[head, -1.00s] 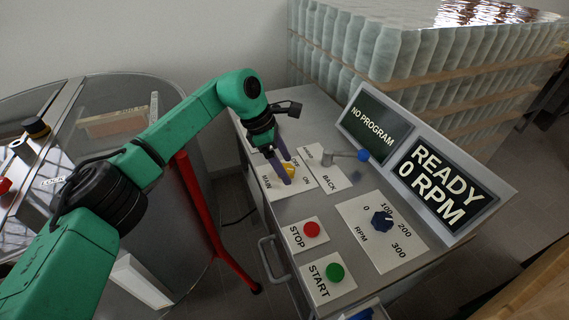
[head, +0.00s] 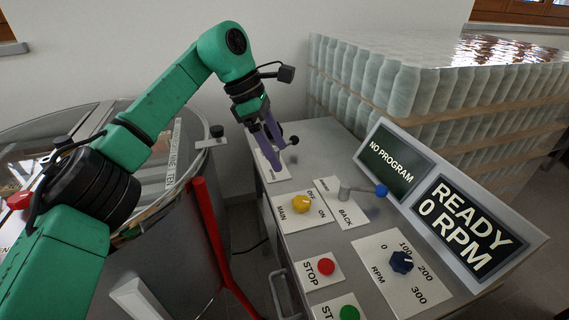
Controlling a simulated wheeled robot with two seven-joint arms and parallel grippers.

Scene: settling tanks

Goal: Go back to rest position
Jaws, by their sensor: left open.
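My left gripper (head: 269,152) is open and empty, with purple fingers, above the far left part of the grey control panel (head: 303,243). It is apart from the yellow MAIN knob (head: 300,202), which shows fully in front of it. A white plate (head: 272,164) and a small black-tipped lever (head: 292,141) lie close by the fingers, and the fingers partly cover the plate. My left arm comes in from the left over the round tank. My right gripper does not show.
Two screens (head: 398,161) read NO PROGRAM and READY 0 RPM. A blue-tipped lever (head: 380,190), a blue RPM knob (head: 401,262), a red STOP button (head: 326,266) and a green button (head: 349,313) are on the panel. Wrapped bottles (head: 400,80) stand behind. A glass-topped tank (head: 190,210) is left.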

